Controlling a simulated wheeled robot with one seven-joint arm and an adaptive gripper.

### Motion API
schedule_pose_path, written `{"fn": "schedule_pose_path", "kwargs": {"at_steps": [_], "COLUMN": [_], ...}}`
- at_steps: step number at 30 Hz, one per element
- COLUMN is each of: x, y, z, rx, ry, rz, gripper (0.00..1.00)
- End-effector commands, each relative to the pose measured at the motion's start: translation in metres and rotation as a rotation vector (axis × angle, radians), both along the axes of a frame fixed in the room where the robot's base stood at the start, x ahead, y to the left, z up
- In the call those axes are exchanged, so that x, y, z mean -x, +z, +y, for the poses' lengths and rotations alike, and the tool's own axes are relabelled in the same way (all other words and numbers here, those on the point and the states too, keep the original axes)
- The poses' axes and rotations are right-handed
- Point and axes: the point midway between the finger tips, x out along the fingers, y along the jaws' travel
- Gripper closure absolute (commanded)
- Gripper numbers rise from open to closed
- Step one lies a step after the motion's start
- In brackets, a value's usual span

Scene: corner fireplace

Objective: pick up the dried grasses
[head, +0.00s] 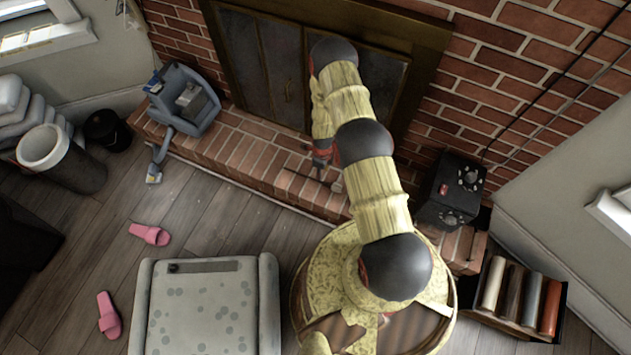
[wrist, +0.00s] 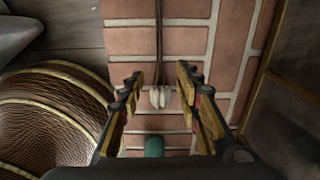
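What looks like the dried grasses is a thin dark stem (wrist: 159,40) with a pale, ribbed, bulb-like end (wrist: 160,97), over the brick hearth in the wrist view. The pale end appears between the fingertips of my gripper (wrist: 158,93). The fingers are spread with a gap on both sides, and nothing is held. In the head view my gripper (head: 322,155) hangs over the hearth in front of the fireplace doors, largely hidden by my arm. A small pale shape (head: 336,186) shows on the bricks just below it.
A teal object (wrist: 154,147) lies below the pale end. Fireplace doors (head: 265,65) stand behind the hearth (head: 250,150).

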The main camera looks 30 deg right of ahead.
Motion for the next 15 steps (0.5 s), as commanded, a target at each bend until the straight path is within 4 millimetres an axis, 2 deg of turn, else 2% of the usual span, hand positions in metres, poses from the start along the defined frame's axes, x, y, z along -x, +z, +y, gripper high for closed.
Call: {"fn": "schedule_pose_path", "kwargs": {"at_steps": [15], "x": [0.009], "y": [-0.06], "z": [-0.005], "rx": [-0.002], "ry": [-0.028], "rz": [0.006], "gripper": [0.66]}}
